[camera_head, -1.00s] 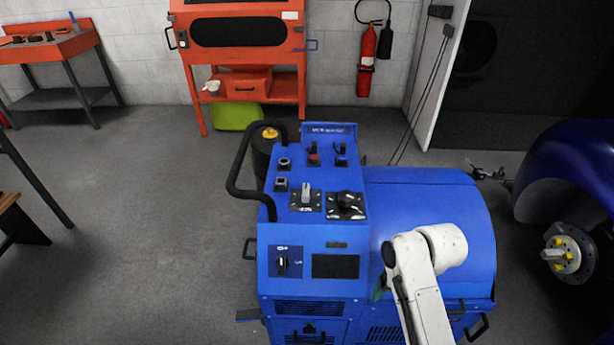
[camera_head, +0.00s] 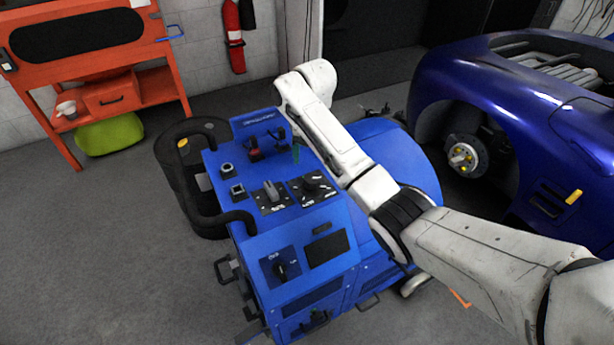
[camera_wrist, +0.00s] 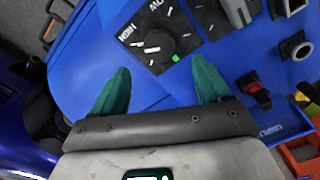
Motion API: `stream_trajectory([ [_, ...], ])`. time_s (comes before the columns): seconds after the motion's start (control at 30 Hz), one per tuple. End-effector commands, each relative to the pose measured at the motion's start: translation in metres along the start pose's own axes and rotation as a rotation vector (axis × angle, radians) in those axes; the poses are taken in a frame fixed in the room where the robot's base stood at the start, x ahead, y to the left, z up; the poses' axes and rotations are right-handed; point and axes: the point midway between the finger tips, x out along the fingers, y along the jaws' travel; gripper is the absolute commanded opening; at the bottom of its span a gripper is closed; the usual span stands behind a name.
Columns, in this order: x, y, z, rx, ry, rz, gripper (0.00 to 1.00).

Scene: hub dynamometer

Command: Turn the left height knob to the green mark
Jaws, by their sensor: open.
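A black round knob (camera_wrist: 158,43) sits on a black dial plate with white marks and lettering ending in "HIGH". A small green mark (camera_wrist: 176,58) lies on the plate beside it. In the head view this black knob (camera_head: 313,182) is on the blue console's sloped top, right of a grey lever-shaped knob (camera_head: 270,189). The grey knob is partly cut off in the wrist view (camera_wrist: 237,10). I cannot tell which one is the left height knob. My gripper (camera_wrist: 160,66) is open and empty, its green fingers apart just short of the black knob. In the head view my arm mostly hides it.
Square and red switches stand on the blue console (camera_head: 300,300), with another knob (camera_head: 281,269) on its front. A black handle bar (camera_head: 200,215) curves along its left side. A blue car (camera_head: 530,100) stands at right. Grey floor is clear at left.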

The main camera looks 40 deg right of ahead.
Motion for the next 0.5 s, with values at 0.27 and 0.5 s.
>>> stream_trajectory([
  [0.27,0.052,0.001,0.001,-0.001,-0.002,0.001,0.77],
  [0.5,0.077,0.000,0.000,-0.001,0.000,0.001,0.77],
])
